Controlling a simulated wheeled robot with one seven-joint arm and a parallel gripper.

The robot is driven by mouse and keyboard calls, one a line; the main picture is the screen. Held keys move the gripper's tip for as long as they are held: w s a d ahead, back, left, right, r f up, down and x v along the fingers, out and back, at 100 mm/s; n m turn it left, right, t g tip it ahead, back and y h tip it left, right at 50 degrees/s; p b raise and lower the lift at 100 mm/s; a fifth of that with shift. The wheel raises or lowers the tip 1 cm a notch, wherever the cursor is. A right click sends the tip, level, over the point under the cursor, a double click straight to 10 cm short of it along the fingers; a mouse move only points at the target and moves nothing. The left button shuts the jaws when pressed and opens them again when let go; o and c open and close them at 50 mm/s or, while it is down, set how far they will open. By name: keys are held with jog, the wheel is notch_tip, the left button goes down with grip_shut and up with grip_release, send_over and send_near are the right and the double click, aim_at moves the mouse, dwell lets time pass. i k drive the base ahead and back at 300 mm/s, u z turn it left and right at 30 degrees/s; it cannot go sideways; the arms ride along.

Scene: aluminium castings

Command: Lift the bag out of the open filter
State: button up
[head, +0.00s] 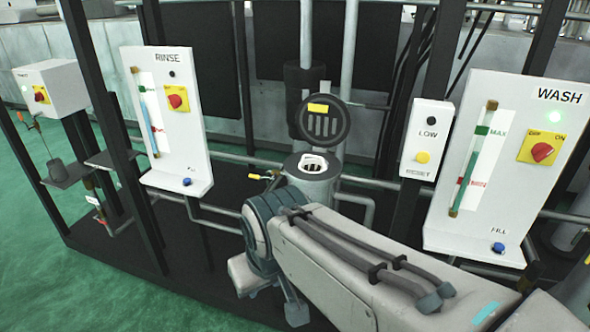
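The filter (322,187) is a grey upright cylinder in the middle of the head view, behind my arm. Its round dark slotted lid (323,127) stands raised at the back, with a yellow label on it. The white rim of the bag (312,161) shows in the filter's open mouth, with a dark opening in it. The bag's body is hidden inside the filter. My arm reaches from the lower right to just in front of the filter and hides its lower part. I cannot make out my gripper's fingers.
A yellow-handled valve (258,177) sits left of the filter. The RINSE panel (166,120) stands to the left. The LOW/RESET box (427,139) and the WASH panel (502,165) stand to the right. Dark posts and grey pipes surround the filter. The space above its mouth is free.

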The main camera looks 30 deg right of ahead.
aim_at(311, 165)
jog(key=z, duration=0.55)
jog(key=i, duration=1.3)
jog(key=z, duration=0.7)
